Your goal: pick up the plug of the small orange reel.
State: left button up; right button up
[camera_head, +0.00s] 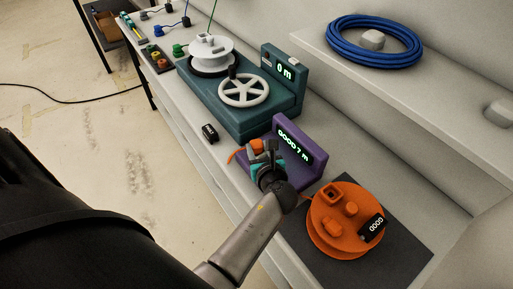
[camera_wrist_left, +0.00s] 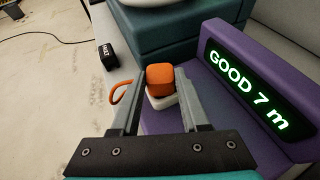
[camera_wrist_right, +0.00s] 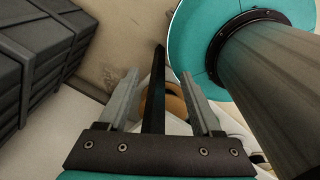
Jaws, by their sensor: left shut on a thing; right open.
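The small orange reel (camera_head: 345,222) lies on a dark mat on the bench, with a small label reading GOOD. Its orange plug (camera_wrist_left: 160,79) is between the fingers of my left gripper (camera_wrist_left: 160,68), which is shut on it. The plug is right at a white socket (camera_wrist_left: 163,101) on the purple tester (camera_head: 290,150); I cannot tell whether it is seated. An orange cord loops out to the left of the finger. The tester display reads GOOD 7 m. In the head view my left gripper (camera_head: 262,152) partly hides the plug. My right gripper (camera_wrist_right: 162,85) is open, away from these things.
A teal winding machine (camera_head: 245,100) with a white handwheel and a 0 m display stands behind the tester. A small black labelled block (camera_head: 210,133) lies near the bench's front edge. A blue cable coil (camera_head: 375,42) is on the upper shelf. Small plugs lie at the far end.

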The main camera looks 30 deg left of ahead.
pick_arm(q)
grip_shut()
